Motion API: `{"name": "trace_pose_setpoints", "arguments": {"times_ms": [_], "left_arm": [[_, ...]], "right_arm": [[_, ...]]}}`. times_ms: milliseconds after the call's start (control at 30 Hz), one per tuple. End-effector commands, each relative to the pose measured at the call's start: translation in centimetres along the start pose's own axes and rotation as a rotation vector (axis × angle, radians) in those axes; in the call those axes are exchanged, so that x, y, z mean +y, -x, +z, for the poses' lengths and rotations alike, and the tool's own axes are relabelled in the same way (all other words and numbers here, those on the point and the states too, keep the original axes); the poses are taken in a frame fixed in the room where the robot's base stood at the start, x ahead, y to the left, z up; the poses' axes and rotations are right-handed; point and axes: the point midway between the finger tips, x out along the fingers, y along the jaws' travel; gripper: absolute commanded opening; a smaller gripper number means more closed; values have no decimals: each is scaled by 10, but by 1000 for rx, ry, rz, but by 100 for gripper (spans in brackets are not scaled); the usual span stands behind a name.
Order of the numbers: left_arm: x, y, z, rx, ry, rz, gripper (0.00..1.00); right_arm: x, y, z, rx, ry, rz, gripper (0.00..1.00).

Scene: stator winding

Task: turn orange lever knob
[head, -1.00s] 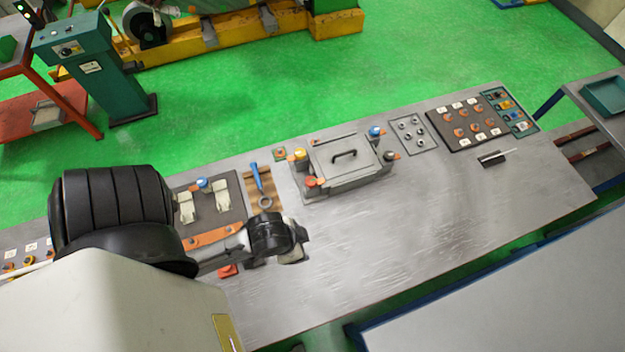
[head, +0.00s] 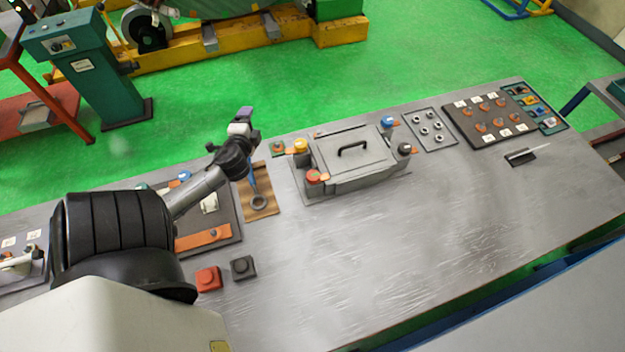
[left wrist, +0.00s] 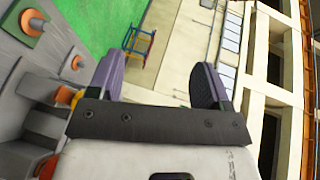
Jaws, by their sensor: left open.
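My left gripper (head: 243,120) is raised over the back edge of the bench, left of the lidded metal box (head: 352,165). Its purple-grey fingers (left wrist: 160,82) are apart and hold nothing in the left wrist view. Several orange-topped knobs (head: 481,125) with white labels stand on a dark panel at the right of the bench. The box has a red-orange knob (head: 314,175) at its front left corner and a yellow knob (head: 300,146) at its back left. In the left wrist view an orange knob (left wrist: 37,23) shows at the upper left. I cannot tell which knob the task means.
A red button box (head: 208,278) and a black button box (head: 243,267) sit at the front left. A brown board with a ring (head: 259,202) lies below my left gripper. The front middle of the bench is clear.

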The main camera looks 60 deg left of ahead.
Motion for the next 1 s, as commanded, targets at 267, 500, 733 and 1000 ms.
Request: {"name": "trace_pose_setpoints", "arguments": {"times_ms": [267, 500, 733, 1000], "left_arm": [[-36, -25, -18, 372, -644, -325, 72], [10, 1, -49, 793, -1201, -505, 72], [59, 51, -65, 1205, -1551, -728, 72], [77, 86, -66, 1421, -1697, -990, 72]], "right_arm": [[1, 0, 0, 1, 4, 3, 43], [3, 0, 1, 0, 10, 8, 43], [3, 0, 1, 0, 9, 8, 43], [2, 0, 1, 0, 5, 5, 43]]}}
